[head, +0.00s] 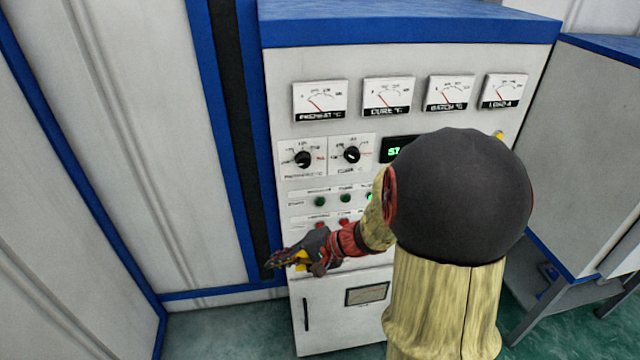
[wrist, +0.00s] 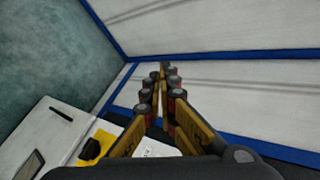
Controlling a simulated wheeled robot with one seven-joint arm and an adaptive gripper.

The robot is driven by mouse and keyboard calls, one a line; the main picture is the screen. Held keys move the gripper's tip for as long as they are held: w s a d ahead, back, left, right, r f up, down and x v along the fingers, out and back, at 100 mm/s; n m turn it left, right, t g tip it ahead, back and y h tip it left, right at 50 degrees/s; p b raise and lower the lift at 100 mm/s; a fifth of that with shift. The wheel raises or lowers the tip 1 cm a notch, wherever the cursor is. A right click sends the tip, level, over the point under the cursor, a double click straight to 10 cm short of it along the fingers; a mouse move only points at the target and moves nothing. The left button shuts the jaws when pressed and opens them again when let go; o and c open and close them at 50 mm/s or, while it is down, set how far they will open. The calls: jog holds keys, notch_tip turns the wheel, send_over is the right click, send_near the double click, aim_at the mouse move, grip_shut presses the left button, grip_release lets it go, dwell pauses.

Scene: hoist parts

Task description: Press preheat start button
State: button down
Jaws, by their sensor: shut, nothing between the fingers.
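The control cabinet (head: 400,60) has a row of green buttons; the left one (head: 319,201) sits under the left dial, and the middle one (head: 345,199) is beside it. A third green button (head: 369,197) looks lit and is partly hidden by my arm. The small labels above the buttons are too blurred to read, so I cannot tell which is preheat start. My gripper (head: 270,265) is shut and empty, to the lower left of the buttons near the cabinet's left edge. Its closed fingers (wrist: 163,75) point toward the white and blue wall in the wrist view.
Red buttons (head: 319,225) sit under the green ones. Two black dials (head: 303,158) and several gauges (head: 320,100) are above. A black knob on a yellow plate (wrist: 90,148) is close to my gripper. The wall panels (head: 120,150) stand left of the cabinet.

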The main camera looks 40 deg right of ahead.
aim_at(320, 202)
jog(key=d+f+m+t+h+p, duration=0.1)
jog(key=d+m+t+h+p, duration=0.2)
jog(key=d, duration=1.4)
jog(key=m+h+p, duration=0.1)
jog(key=m+h, duration=0.1)
jog(key=m, duration=0.2)
jog(key=shift+s+f+t+p, duration=0.25)
jog(key=shift+t+p, duration=0.05)
jog(key=shift+w, duration=0.15)
jog(key=w+d, duration=0.4)
jog(key=w, duration=0.3)
jog(key=shift+w+d+p, duration=0.2)
jog(key=shift+d+p, duration=0.1)
jog(key=shift+p, duration=0.05)
jog(key=shift+w+d+b, duration=0.15)
jog(key=shift+w+b, duration=0.1)
jog(key=shift+b, duration=0.3)
